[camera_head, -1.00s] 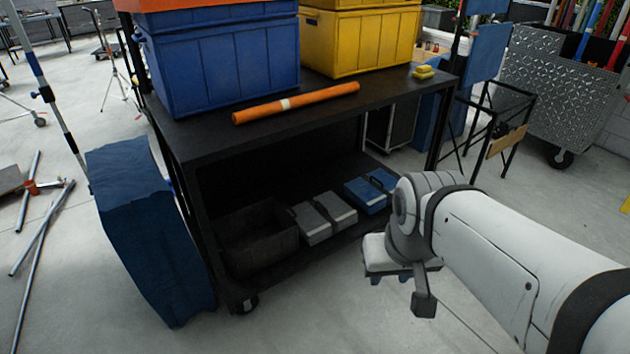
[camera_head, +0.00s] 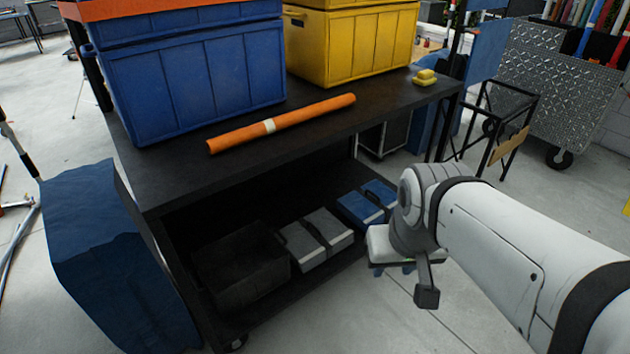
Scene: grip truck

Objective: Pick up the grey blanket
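A grey folded bundle (camera_head: 327,249) with dark straps, which looks like the grey blanket, lies on the lower shelf of a black cart (camera_head: 190,175). It sits between a dark open bin and a blue bundle. My gripper (camera_head: 393,270) is in front of the cart's right part, right of the grey bundle and apart from it. Its two small bluish fingertips point down with a gap between them, and nothing shows between them.
The dark bin (camera_head: 242,272) and the strapped blue bundle (camera_head: 358,208) flank the grey one. The cart's top holds a blue crate (camera_head: 195,80), a yellow crate (camera_head: 355,48) and an orange roll (camera_head: 300,118). A blue block (camera_head: 105,255) stands left.

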